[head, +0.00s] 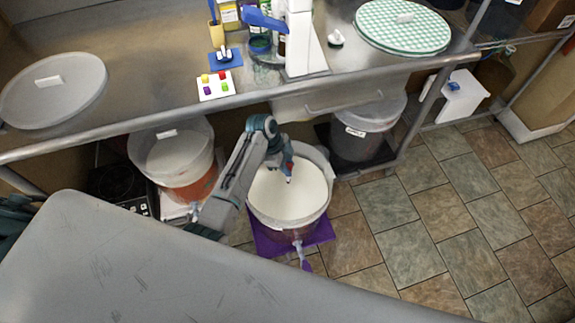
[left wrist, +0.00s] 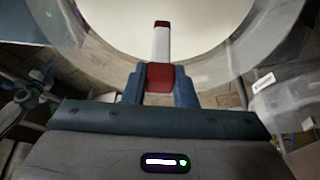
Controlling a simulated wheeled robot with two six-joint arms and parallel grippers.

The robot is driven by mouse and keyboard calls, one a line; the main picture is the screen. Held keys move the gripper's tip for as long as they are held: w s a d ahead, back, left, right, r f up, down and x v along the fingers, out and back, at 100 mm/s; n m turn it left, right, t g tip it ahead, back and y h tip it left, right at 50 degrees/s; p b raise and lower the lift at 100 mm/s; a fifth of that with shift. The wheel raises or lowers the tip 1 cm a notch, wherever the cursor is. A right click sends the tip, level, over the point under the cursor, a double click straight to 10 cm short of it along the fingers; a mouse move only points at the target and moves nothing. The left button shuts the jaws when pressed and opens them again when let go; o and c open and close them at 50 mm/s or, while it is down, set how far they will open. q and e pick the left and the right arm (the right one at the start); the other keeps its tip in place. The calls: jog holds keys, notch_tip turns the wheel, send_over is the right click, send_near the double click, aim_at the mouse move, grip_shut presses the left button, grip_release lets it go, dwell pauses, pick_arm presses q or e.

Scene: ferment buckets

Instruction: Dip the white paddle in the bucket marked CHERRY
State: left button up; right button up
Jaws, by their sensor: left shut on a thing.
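My left gripper (head: 286,168) is over the middle bucket and shut on a white paddle with a red grip. In the left wrist view the paddle's white shaft (left wrist: 161,42) points away from the blue fingers (left wrist: 159,84) and ends in a dark red tip, over pale contents. The clear middle bucket (head: 317,212) is open and nearly full of something white. I cannot tell whether the paddle touches it. No CHERRY marking is readable. A label shows on the back right bucket (head: 372,143), but it is too small to read. My right gripper is not in view.
Another bucket (head: 150,135) with orange-red at its lower part stands left, under the steel bench (head: 130,104). The middle bucket stands on a purple mat (head: 265,243). Round lids (head: 85,90) lie on the bench. Tiled floor (head: 420,220) is clear at the right.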

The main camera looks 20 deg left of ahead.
pick_arm(q)
jog(key=shift+r+p, duration=1.6)
jog(key=shift+r, duration=0.35)
jog(key=shift+r+p, duration=1.15)
